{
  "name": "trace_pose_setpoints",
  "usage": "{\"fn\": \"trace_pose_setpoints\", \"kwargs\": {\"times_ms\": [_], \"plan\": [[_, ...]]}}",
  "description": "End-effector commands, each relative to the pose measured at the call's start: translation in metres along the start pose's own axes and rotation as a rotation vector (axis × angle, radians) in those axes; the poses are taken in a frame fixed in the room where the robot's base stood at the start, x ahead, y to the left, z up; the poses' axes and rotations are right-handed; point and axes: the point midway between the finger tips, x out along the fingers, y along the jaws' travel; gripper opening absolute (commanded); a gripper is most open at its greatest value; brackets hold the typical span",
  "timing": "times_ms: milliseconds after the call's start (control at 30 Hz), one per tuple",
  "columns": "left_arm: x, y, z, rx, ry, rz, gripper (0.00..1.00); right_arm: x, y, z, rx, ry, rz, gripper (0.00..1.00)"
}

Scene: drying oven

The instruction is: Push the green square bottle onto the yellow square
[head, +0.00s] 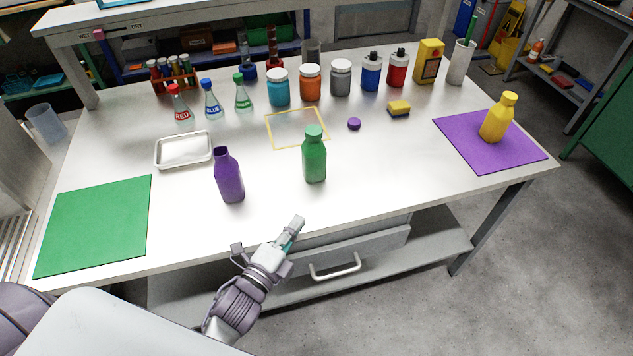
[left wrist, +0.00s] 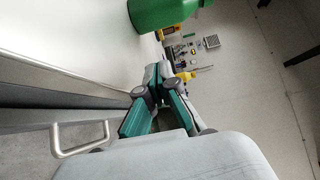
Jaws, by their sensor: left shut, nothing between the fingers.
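The green square bottle (head: 314,156) stands upright near the front middle of the table. The yellow square (head: 270,131) is a thin yellow outline on the table just behind it, and the bottle's top overlaps its near right corner in the picture. My left gripper (head: 299,222) is shut and empty at the table's front edge, in front of the bottle and apart from it. In the left wrist view the shut fingers (left wrist: 163,72) point toward the green bottle (left wrist: 160,12), which is cut off by the top edge. My right gripper is not in view.
A purple open bottle (head: 229,176) stands left of the green one. A metal tray (head: 184,164) and green mat (head: 142,226) lie further left. A purple cap (head: 354,124) and sponge (head: 399,108) lie right of the outline. A yellow bottle (head: 497,119) stands on a purple mat (head: 470,151).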

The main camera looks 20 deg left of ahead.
Motion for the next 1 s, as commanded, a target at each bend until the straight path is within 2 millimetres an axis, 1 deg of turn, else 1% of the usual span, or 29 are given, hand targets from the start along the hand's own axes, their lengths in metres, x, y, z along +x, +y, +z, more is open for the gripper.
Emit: {"fn": "trace_pose_setpoints", "kwargs": {"times_ms": [167, 267, 500, 567, 600, 700, 800, 1000], "plan": [[0.018, -0.002, 0.000, 0.000, 0.001, -0.003, 0.00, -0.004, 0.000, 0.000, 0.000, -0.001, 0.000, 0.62], [0.036, -0.003, 0.000, -0.001, 0.000, -0.003, 0.00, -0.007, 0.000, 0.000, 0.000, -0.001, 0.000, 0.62], [0.089, -0.002, 0.000, -0.002, 0.000, -0.002, 0.00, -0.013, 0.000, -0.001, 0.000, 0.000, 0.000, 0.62], [0.101, -0.003, 0.000, -0.002, 0.000, -0.002, 0.00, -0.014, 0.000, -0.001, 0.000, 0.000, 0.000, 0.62], [0.106, -0.002, 0.004, 0.002, 0.000, 0.000, 0.00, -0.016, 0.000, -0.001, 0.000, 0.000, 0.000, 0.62], [0.116, -0.002, 0.016, 0.002, 0.000, 0.001, 0.00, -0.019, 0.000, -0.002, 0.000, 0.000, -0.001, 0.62], [0.123, -0.001, 0.022, 0.001, 0.001, 0.001, 0.00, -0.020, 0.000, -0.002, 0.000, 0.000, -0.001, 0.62], [0.128, 0.000, 0.028, -0.001, 0.000, 0.001, 0.00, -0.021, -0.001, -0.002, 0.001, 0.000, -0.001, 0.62]]}}
